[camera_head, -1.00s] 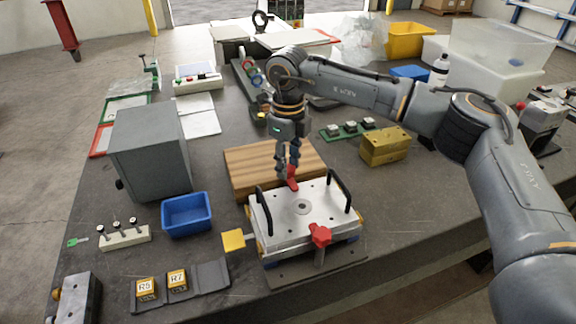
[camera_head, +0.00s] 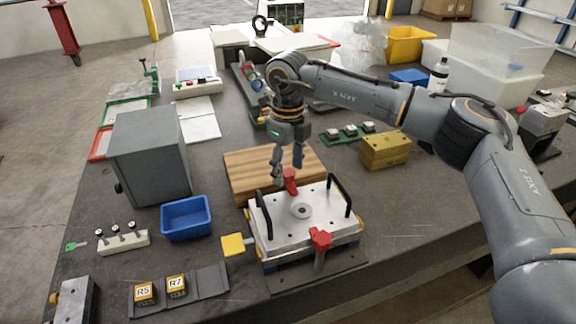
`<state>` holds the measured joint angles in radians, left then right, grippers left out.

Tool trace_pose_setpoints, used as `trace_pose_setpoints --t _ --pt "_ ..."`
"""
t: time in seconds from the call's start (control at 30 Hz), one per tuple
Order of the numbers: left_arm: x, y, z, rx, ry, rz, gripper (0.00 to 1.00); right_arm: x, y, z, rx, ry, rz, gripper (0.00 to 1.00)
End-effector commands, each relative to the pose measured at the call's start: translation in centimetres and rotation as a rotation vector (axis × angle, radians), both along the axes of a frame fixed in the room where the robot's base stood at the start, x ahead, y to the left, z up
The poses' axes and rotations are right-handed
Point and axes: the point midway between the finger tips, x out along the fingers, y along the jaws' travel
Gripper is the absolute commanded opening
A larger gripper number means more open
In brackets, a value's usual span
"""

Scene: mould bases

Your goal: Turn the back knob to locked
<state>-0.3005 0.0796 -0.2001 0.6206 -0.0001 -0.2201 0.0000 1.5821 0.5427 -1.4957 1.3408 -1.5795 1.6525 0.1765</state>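The mould base (camera_head: 274,220) is a pale metal plate block with two black handles, on a dark plate at the table's front. The red back knob (camera_head: 290,183) stands at its far edge. A second red knob (camera_head: 320,240) is at its near edge. My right gripper (camera_head: 287,168) points down at the back knob with its fingers spread, one to each side and slightly above it. I see no firm contact, and the fingers partly overlap the wooden board behind. The back knob's lock marking is too small to read. My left gripper is out of view.
A wooden board (camera_head: 240,170) lies behind the mould base. A blue bin (camera_head: 187,217) and grey cabinet (camera_head: 150,155) stand to the left, a yellow block (camera_head: 386,149) to the right. The table right of the base is clear.

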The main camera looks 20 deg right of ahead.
Motion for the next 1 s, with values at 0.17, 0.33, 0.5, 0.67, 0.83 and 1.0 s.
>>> trace_pose_setpoints --t 0.17,0.33,0.5,0.67,0.83,1.0 --pt "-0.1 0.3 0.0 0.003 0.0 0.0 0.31 0.0 0.0 0.4 0.0 -0.002 0.0 0.58" --pt "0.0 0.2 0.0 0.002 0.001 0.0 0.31 0.1 0.0 2.9 0.002 -0.005 -0.001 0.58" --pt "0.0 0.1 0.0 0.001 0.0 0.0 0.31 0.1 0.1 6.6 0.001 -0.005 0.0 0.58" --pt "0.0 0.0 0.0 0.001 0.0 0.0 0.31 0.1 0.0 9.6 0.001 -0.003 -0.001 0.58" --pt "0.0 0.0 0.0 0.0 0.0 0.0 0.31 0.1 0.0 11.5 0.001 -0.001 0.0 0.58" --pt "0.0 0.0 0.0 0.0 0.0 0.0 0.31 0.0 0.0 12.0 -0.001 0.001 0.001 0.58"
